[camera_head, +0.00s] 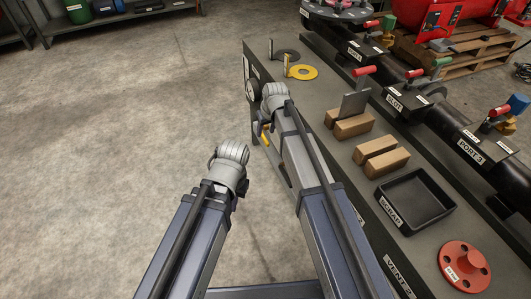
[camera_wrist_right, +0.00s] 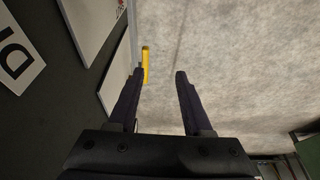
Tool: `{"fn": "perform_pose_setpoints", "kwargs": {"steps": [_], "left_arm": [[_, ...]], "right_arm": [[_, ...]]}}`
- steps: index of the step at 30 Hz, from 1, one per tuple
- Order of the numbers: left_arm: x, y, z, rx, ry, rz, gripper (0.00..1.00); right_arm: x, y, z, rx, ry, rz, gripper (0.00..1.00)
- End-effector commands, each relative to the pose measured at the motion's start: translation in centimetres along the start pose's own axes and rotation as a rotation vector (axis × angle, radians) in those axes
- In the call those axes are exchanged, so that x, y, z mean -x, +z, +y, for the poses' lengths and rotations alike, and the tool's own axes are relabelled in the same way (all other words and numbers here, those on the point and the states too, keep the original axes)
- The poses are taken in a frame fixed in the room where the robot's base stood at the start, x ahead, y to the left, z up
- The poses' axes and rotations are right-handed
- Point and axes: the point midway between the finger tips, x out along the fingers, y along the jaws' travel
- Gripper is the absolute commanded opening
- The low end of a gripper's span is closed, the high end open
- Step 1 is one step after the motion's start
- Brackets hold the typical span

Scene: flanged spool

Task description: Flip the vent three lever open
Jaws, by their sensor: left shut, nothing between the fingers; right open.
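A yellow lever (camera_wrist_right: 145,62) sticks out from the bench's side in the right wrist view, just beyond the left fingertip. It also shows in the head view (camera_head: 265,140), below my right wrist. I cannot read a vent number beside it. My right gripper (camera_wrist_right: 160,73) is open and empty; the lever lies in front of its left finger, not clearly between the fingers. In the head view that gripper is mostly hidden by my wrist. My left gripper (camera_head: 240,188) is shut and empty, mostly hidden under its wrist, over open floor left of the bench.
The bench (camera_head: 325,155) carries a scrap tray (camera_head: 446,215), a red flanged disc (camera_head: 465,267), wooden blocks (camera_head: 381,158) and a yellow ring (camera_head: 303,72). A label reading VENT 2 (camera_head: 397,276) is on its near side. A dark pipe (camera_head: 440,125) runs behind. The floor at left is clear.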

Motion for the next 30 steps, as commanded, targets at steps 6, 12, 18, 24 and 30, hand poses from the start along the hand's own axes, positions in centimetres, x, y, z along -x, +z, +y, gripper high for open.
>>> {"fn": "perform_pose_setpoints", "kwargs": {"steps": [6, 12, 18, 24, 30], "left_arm": [[-5.3, -0.3, 0.5, -0.002, -0.001, 0.001, 0.00], [-6.1, -0.4, 0.6, -0.002, -0.002, 0.001, 0.00], [-6.1, -0.4, 0.6, -0.002, -0.001, 0.001, 0.00], [-7.2, -0.4, 0.7, -0.004, 0.000, 0.001, 0.00], [-9.3, -0.6, 1.0, -0.007, 0.002, 0.002, 0.00]], "right_arm": [[-5.9, -2.4, 2.4, -0.007, 0.000, 0.058, 0.50], [-6.9, -3.1, 3.2, -0.007, 0.001, 0.077, 0.50], [-6.9, -3.2, 3.2, -0.007, 0.001, 0.078, 0.50], [-8.0, -3.2, 3.2, -0.008, 0.001, 0.078, 0.50], [-10.3, -3.3, 3.2, -0.008, 0.001, 0.077, 0.50]]}}
